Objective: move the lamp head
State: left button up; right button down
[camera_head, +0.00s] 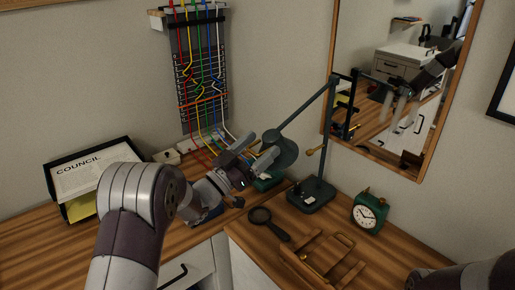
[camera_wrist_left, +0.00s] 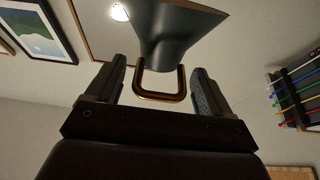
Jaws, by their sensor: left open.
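The green desk lamp stands on the desk corner, with its base (camera_head: 311,196) at the middle and its jointed arm rising, then sloping down left to the lamp head (camera_head: 284,148). My left gripper (camera_head: 263,145) is open at the left side of the lamp head. In the left wrist view the lamp head (camera_wrist_left: 175,30) hangs just beyond my left gripper (camera_wrist_left: 158,68), and its brass loop handle (camera_wrist_left: 162,96) lies between the two open fingers. A gap shows between the handle and each finger. My right gripper is not in view; only part of the right arm shows at the lower right.
A magnifying glass (camera_head: 260,215), a green clock (camera_head: 369,212) and a wooden tray (camera_head: 323,259) are on the desk near the lamp. A rack of coloured cables (camera_head: 200,70) hangs behind. A mirror (camera_head: 348,35) is on the right wall. A paper tray (camera_head: 75,210) stands left.

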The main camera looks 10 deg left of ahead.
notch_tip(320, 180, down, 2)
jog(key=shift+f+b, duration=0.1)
jog(key=shift+b, duration=0.9)
pick_arm(q)
jog(key=v, duration=1.2)
jog(key=shift+s+a, duration=0.2)
jog(key=shift+s, duration=0.05)
jog(key=shift+f, duration=0.1)
